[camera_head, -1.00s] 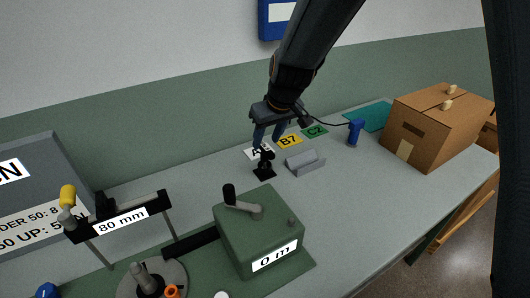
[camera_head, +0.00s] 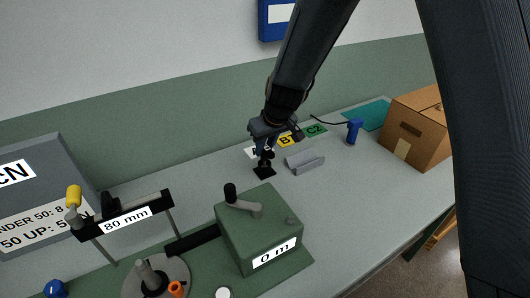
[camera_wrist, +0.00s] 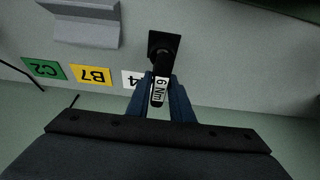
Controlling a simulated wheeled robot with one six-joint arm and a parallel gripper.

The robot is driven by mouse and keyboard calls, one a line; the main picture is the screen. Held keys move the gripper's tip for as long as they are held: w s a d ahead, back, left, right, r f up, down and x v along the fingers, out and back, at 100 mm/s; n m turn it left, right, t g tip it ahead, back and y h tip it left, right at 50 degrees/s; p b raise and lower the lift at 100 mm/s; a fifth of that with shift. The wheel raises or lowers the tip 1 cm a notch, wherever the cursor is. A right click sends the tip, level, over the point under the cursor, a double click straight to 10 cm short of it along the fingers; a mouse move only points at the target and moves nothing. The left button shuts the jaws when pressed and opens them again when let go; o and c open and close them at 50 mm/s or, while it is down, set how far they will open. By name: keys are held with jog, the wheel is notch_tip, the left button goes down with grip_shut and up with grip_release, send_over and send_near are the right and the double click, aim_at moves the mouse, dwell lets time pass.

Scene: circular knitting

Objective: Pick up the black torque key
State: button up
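The black torque key (camera_wrist: 160,91) stands upright on a small black base, with a white "6 Nm" label facing the wrist camera. It also shows in the head view (camera_head: 264,159), partly covered by my gripper. My gripper (camera_wrist: 162,82) has its blue fingers on both sides of the key, with no clear gap, and appears shut on it. In the head view my gripper (camera_head: 265,151) is at the key's upper part. The black base (camera_head: 264,172) rests on the bench.
A grey holder (camera_head: 305,162) lies just right of the key. A blue tool (camera_head: 354,131) and cardboard box (camera_head: 420,128) stand right. A green crank box (camera_head: 262,237) is in front.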

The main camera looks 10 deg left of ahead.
grip_shut()
notch_tip(320, 180, up, 10)
jog(key=shift+r+b, duration=0.1)
jog(key=shift+b, duration=0.9)
jog(key=shift+o, duration=1.4)
grip_release()
jog(key=c, duration=0.3)
jog(key=shift+s, duration=0.2)
grip_shut()
jog(key=s+d+r+m+h+p, duration=0.1)
jog(key=s+d+r+m, duration=0.3)
jog(key=s, duration=0.9)
jog(key=s+d+r+m+t+h+p, duration=0.1)
jog(key=s+d+r+m, duration=0.3)
jog(key=s, duration=0.8)
jog(key=shift+s+d+m+h, duration=0.4)
jog(key=shift+d+m+h, duration=0.2)
jog(key=shift+m+h, duration=0.15)
